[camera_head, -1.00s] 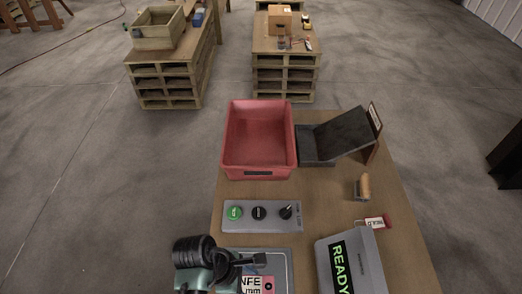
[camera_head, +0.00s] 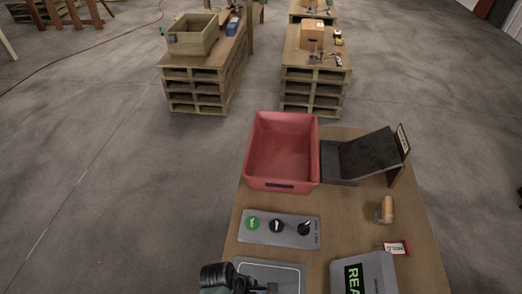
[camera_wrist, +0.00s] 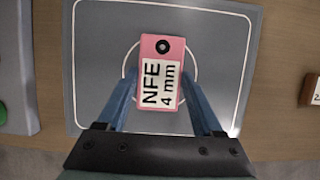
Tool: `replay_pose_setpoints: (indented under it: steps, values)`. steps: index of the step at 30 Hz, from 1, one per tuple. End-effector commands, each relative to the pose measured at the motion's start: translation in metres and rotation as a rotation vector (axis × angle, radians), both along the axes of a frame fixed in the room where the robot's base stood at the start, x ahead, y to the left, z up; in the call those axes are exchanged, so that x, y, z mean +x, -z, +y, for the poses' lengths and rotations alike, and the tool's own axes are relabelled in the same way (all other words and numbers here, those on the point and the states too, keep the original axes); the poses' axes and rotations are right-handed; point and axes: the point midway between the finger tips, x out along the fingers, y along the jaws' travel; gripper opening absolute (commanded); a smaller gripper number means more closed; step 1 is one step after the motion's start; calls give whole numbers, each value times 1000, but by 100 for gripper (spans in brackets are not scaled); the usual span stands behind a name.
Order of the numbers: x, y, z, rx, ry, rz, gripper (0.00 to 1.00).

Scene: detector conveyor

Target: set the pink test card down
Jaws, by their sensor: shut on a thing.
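The pink test card (camera_wrist: 174,47), with a hole at one end and a white label reading "NFE 4 mm", lies between the two blue fingers of my gripper (camera_wrist: 158,76) in the wrist view. The fingers are shut on its sides. Behind the card is a grey pad (camera_wrist: 222,50) with a white outline and a white circle, and the card overlaps the circle. I cannot tell whether the card touches the pad. The pad also shows at the bottom of the head view (camera_head: 286,270), where the card is not visible.
A control panel (camera_head: 262,232) with buttons and a knob lies beyond the pad. A red bin (camera_head: 251,160) and a dark chute (camera_head: 368,156) stand farther back. At right are a grey unit with a green display (camera_head: 376,262), a wooden-handled stamp (camera_head: 386,210) and a red tag (camera_head: 397,247).

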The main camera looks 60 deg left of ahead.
Motion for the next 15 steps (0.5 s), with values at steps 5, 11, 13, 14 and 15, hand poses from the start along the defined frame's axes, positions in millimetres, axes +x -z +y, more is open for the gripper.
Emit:
replay_pose_setpoints:
  steps: [5, 11, 13, 14, 15]
  values:
    - [0, 4, 0, -1, 0, 1, 10]
    - [0, 4, 0, -1, 0, 1, 97]
    - [0, 4, 0, -1, 0, 1, 98]
    - [0, 4, 0, -1, 0, 1, 98]
    - [0, 4, 0, -1, 0, 1, 98]
